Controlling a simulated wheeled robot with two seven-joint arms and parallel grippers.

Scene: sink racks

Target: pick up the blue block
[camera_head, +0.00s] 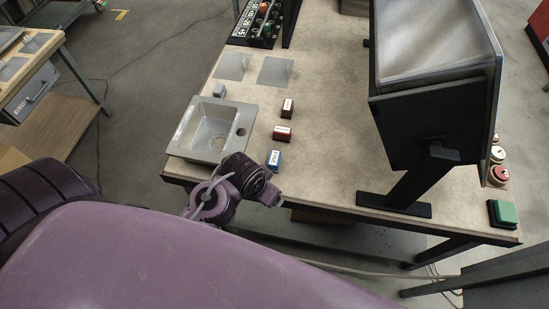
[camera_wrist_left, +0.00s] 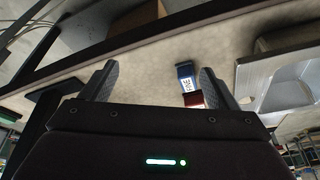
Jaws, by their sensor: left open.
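The blue block (camera_head: 274,160) with a white label stands on the table near its front edge, right of the sink. My left gripper (camera_head: 272,196) is by the front edge, just nearer than the block. In the left wrist view, the left gripper (camera_wrist_left: 157,72) is open and empty. The blue block (camera_wrist_left: 186,72) shows there between the finger lines, close to the right finger and apparently beyond the tips. My right gripper is not in view.
A metal sink (camera_head: 178,147) is left of the blocks. A dark brown block (camera_head: 287,107) stands behind the red one. The tabletop between blocks and panel is clear.

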